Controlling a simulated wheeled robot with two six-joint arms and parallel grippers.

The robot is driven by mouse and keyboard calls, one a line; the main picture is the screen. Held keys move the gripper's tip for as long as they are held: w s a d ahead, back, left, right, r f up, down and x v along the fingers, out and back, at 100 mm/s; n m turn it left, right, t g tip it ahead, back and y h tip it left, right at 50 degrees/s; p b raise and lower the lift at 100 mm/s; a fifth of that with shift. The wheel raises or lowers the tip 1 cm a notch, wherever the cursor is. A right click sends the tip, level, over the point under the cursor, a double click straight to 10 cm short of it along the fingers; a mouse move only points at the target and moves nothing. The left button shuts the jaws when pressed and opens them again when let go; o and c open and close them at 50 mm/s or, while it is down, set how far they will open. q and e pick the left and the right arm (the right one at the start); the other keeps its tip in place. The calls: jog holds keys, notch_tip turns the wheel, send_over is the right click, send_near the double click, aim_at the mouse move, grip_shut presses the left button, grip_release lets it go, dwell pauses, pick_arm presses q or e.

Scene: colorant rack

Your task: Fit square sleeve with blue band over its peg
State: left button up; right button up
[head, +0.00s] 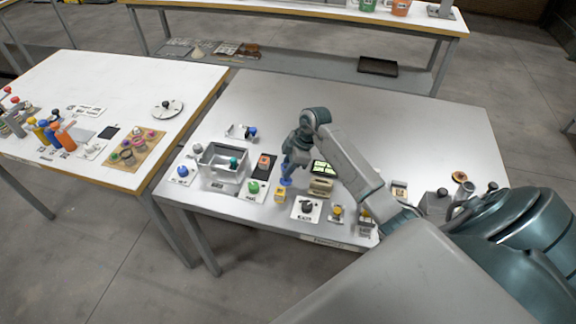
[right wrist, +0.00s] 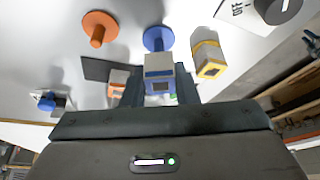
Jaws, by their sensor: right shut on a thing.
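In the right wrist view a pale square sleeve with a blue band (right wrist: 158,72) is between the fingers of my right gripper (right wrist: 160,88), which is shut on it. The blue peg (right wrist: 158,38) with its round base shows just beyond the sleeve, which hides part of it. I cannot tell whether the sleeve and the peg touch. In the head view my right gripper (head: 288,168) points down above the blue peg's base (head: 286,182), and the held sleeve is hardly visible there. My left gripper is not in view.
A yellow-banded sleeve (right wrist: 208,58) stands close right of the blue peg. An orange peg (right wrist: 97,28) and an orange-banded sleeve (right wrist: 118,80) are to the left. The table's far side (head: 380,110) is clear.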

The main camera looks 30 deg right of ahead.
jog(key=shift+f+b, duration=0.7)
jog(key=shift+f, duration=0.95)
jog(key=o, duration=1)
jog(key=shift+r, duration=0.1)
